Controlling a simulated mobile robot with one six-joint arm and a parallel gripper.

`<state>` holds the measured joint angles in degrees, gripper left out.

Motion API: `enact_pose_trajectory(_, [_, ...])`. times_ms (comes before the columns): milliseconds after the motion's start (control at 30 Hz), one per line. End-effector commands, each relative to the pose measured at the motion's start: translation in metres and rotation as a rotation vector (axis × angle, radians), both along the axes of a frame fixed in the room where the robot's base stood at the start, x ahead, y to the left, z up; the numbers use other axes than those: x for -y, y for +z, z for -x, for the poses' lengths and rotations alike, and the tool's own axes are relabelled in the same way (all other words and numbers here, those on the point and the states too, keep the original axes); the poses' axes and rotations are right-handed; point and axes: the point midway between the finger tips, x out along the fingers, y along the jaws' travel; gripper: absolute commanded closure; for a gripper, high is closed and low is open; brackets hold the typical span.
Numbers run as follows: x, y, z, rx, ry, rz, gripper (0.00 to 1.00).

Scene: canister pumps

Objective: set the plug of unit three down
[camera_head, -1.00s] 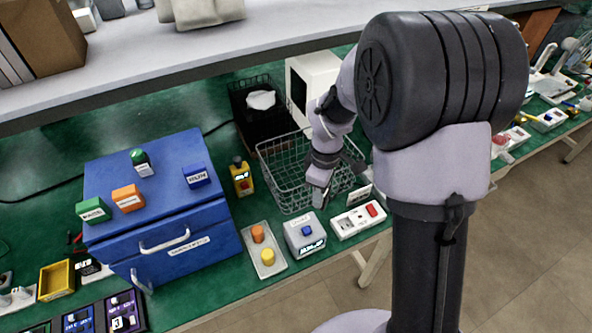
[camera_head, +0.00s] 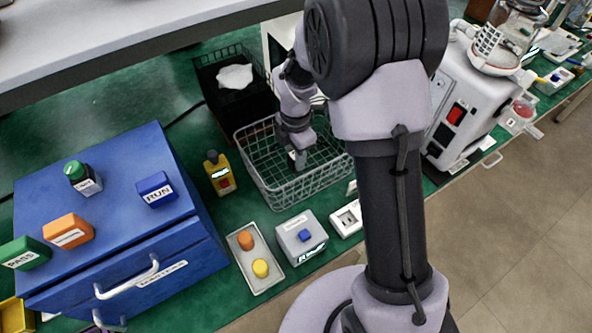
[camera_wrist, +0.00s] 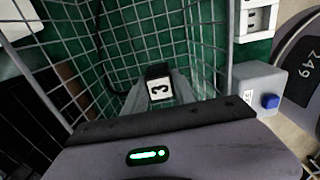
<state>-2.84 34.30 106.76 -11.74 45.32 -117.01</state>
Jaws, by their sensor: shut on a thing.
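The plug of unit three (camera_wrist: 158,84) is a small dark block with a white face marked "3". In the wrist view it sits between the fingers of my gripper (camera_wrist: 160,95), which is shut on it. In the head view my gripper (camera_head: 298,158) points down inside the wire basket (camera_head: 262,180). The basket's mesh also surrounds the plug in the wrist view (camera_wrist: 128,32). I cannot tell whether the plug touches the basket floor.
A black crate (camera_head: 208,88) with white cloth stands behind the basket. A grey box with a blue button (camera_head: 300,240) and a white socket strip (camera_head: 346,220) stand in front.

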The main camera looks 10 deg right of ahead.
Motion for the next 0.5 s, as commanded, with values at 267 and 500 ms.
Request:
enact_pose_trajectory(267, [0.000, -0.061, 0.000, -0.002, 0.001, 0.001, 1.00])
enact_pose_trajectory(500, [0.000, -0.059, 0.000, 0.000, 0.000, 0.000, 1.00])
